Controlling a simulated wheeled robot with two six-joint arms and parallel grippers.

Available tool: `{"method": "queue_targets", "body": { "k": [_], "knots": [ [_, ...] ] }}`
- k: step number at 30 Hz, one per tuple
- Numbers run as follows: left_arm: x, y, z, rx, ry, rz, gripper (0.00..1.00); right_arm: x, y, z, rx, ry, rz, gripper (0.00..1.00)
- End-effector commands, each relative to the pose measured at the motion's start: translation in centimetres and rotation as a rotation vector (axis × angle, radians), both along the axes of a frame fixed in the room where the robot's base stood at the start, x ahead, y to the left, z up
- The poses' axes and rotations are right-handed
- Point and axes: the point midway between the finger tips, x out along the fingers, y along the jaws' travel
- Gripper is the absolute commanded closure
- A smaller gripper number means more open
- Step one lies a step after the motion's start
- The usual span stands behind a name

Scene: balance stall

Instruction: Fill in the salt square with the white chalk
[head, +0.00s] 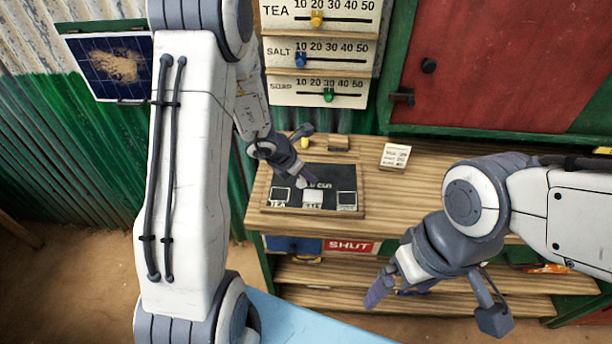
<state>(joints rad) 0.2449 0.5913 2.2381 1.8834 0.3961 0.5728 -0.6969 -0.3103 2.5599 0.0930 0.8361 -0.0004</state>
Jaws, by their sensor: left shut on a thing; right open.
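The dark slate (325,173) lies in a wooden frame on the counter. It has a row of three squares with faint lettering. The left square (281,195) and the right square (347,199) are dark inside with white outlines. The middle square (313,197), its label too small to read surely, looks mostly white. My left gripper (304,181) is shut, low over the slate just above the middle square. The white chalk in it is too small to make out. My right gripper (380,289) hangs open and empty in front of the counter.
A slider board (318,52) on the wall reads TEA, SALT and SOAP. A small paper note (395,156) stands right of the slate. A yellow piece (305,143) and a wooden block (338,143) lie behind it. A SHUT sign (349,246) hangs below the counter.

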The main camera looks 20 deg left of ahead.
Motion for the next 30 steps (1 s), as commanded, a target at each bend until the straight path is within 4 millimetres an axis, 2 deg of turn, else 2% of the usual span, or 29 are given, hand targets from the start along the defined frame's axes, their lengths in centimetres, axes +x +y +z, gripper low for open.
{"method": "queue_targets", "body": {
  "k": [1,12,30],
  "knots": [
    [0.0,0.0,0.9,0.000,-0.001,0.001,1.00,0.0,0.0,0.8,0.000,0.000,0.000,0.00],
    [0.0,0.2,4.1,0.000,0.000,0.004,1.00,0.0,0.0,3.4,-0.001,0.001,0.000,0.00],
    [-0.1,0.2,4.3,0.001,0.000,0.004,1.00,0.0,0.0,3.6,0.000,0.000,-0.001,0.00]
  ]
}}
